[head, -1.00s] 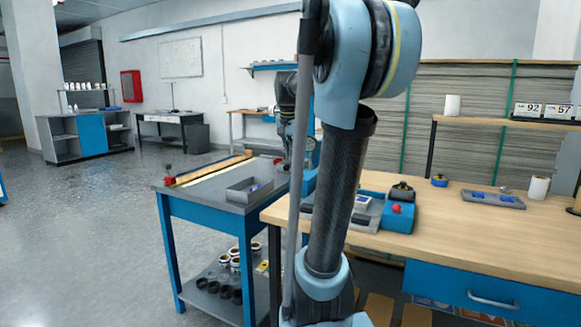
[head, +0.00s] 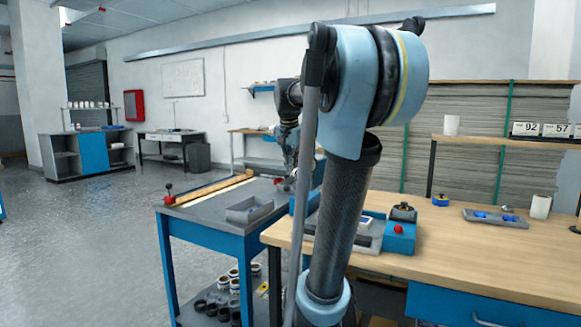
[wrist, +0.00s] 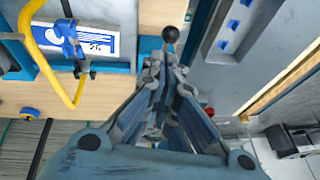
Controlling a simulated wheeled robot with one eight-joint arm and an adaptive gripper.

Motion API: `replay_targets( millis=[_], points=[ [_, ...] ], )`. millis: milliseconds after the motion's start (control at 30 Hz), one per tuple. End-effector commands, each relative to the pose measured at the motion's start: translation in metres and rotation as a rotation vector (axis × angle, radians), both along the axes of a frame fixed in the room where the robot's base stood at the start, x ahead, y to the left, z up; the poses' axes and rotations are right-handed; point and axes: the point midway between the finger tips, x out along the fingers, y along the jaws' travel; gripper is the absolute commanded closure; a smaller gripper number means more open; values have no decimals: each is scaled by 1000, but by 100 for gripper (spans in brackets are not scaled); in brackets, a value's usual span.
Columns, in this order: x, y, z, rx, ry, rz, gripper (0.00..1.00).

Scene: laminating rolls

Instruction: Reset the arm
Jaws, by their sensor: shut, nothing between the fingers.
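My gripper (head: 290,172) shows small in the head view, beyond my raised arm, pointing down over the right part of the grey-topped blue table (head: 195,216). My own arm partly covers the area around it. In the wrist view the gripper (wrist: 164,72) points away from the camera. Its fingers are together with nothing held between them. A black ball knob (wrist: 170,34) shows just past the fingertips in that view; I cannot tell its distance from them.
A grey tray (head: 243,215) lies on the blue table. The wooden workbench (head: 470,255) holds a blue-and-grey device (head: 399,239) and a tray with blue items (head: 495,219). A yellow handle (wrist: 32,55) is left of the gripper in the wrist view. Open floor (head: 85,240) lies left.

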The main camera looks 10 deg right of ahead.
Motion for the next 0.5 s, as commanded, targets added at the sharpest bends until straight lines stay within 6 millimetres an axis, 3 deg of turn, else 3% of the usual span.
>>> replay_targets(
  millis=[167, 267, 500],
  points=[
    [-7, 1, -5, -2, 5, 14, 100],
    [-25, 5, -19, -8, 18, 57, 100],
    [-100, 19, -86, -39, 75, 249, 100]
  ],
)
